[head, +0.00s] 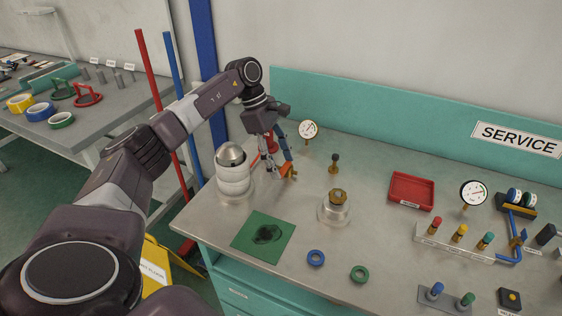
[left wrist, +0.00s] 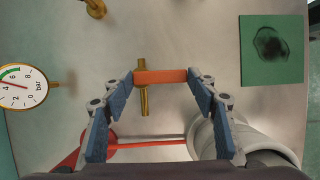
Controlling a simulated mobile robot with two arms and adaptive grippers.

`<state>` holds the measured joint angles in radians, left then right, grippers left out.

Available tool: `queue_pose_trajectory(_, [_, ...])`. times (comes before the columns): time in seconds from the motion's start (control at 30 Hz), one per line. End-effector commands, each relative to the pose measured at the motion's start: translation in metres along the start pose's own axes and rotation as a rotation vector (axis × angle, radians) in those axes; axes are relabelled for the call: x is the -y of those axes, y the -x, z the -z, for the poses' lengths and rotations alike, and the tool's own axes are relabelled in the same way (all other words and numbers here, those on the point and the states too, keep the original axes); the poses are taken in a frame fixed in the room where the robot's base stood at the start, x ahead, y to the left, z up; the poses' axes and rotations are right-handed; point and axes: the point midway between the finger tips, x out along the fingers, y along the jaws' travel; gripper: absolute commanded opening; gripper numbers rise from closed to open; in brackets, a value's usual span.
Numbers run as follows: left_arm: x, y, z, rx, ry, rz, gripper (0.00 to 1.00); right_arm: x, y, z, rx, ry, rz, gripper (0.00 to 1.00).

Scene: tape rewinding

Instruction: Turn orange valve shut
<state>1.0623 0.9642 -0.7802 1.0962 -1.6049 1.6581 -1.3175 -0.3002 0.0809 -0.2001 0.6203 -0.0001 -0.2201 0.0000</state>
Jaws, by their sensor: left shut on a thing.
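The orange valve's handle (left wrist: 160,76) is a short flat bar lying crosswise in the left wrist view, with a brass stem (left wrist: 143,101) beneath it. In the head view the orange handle (head: 289,171) shows at the tip of my left gripper (head: 279,171), near the back left of the bench. In the left wrist view, the blue-padded fingers of my left gripper (left wrist: 161,78) are shut on the two ends of the handle. The rest of the valve is partly hidden by the gripper in the head view. My right gripper is not in view.
A white cylinder with a metal dome (head: 233,170) stands close left of the gripper. A pressure gauge (head: 308,130) stands behind. A green mat (head: 281,240) with a dark stain lies in front. A brass knob (head: 337,197) and red tray (head: 411,191) are to the right.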

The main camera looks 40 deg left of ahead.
Motion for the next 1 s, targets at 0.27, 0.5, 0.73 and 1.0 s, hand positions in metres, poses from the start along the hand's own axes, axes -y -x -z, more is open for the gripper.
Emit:
queue_pose_trajectory(0.27, [-0.002,0.002,0.0,0.0,-0.004,-0.007,0.58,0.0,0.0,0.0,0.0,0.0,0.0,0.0])
queue_pose_trajectory(0.5, [-0.001,0.001,0.0,0.0,-0.002,-0.003,0.71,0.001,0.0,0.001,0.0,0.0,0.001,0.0])
queue_pose_trajectory(0.73, [-0.001,0.004,0.0,0.0,-0.001,-0.004,0.71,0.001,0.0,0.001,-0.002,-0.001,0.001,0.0])
queue_pose_trajectory(1.0, [-0.002,0.051,0.0,0.001,-0.001,-0.008,0.71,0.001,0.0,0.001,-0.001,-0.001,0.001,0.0])
